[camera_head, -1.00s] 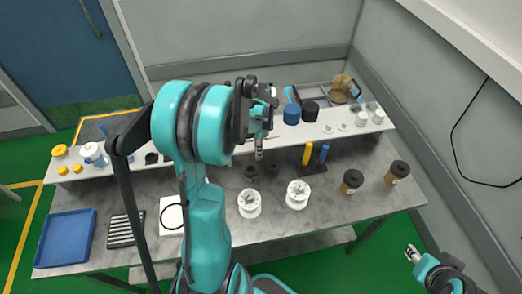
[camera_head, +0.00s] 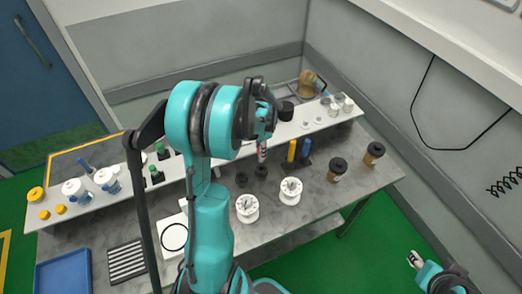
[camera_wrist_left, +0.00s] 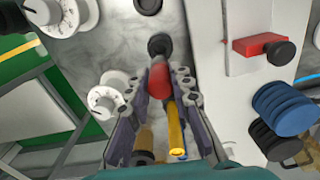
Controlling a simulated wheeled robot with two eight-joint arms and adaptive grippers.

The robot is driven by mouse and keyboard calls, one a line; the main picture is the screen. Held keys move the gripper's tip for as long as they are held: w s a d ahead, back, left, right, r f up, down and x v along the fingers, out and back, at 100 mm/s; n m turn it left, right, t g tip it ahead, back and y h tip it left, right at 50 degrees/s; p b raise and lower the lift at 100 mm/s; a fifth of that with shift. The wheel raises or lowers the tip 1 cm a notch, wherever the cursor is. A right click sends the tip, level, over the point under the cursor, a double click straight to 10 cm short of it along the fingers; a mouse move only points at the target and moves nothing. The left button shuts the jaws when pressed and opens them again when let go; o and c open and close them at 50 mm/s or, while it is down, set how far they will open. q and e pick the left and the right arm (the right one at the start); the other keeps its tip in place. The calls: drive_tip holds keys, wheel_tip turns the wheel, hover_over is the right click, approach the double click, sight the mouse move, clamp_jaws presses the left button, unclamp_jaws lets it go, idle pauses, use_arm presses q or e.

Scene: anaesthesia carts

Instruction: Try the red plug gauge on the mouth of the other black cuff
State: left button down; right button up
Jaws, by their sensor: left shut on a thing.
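My left gripper (camera_head: 262,150) is shut on the red plug gauge. The gauge's red body shows between the fingers in the left wrist view (camera_wrist_left: 159,80), and a little of it shows in the head view. Two black cuffs stand on the grey table. The right cuff (camera_head: 261,172) is just under the gauge; in the wrist view this cuff (camera_wrist_left: 160,45) lies right beyond the red end. I cannot tell whether they touch. The left cuff (camera_head: 241,180) stands apart, and also shows in the wrist view (camera_wrist_left: 148,5). My right gripper (camera_head: 415,259) is off the table at the lower right, too small to read.
Two white dial pots (camera_head: 247,208) and (camera_head: 290,191) stand in front of the cuffs. Yellow (camera_head: 292,150) and blue (camera_head: 306,148) upright pieces stand close to the right of my left gripper. Brown jars with black lids (camera_head: 337,170) are further right. A white shelf (camera_head: 225,172) runs behind.

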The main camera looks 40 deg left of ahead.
use_arm(q)
drive_tip(key=shift+f+b, duration=2.65)
drive_tip(key=shift+f, duration=0.4)
drive_tip(key=shift+f+b, duration=0.15)
drive_tip(key=shift+b, duration=0.15)
idle(0.6)
drive_tip(key=shift+r+p, duration=2.4)
drive_tip(key=shift+r, duration=1.1)
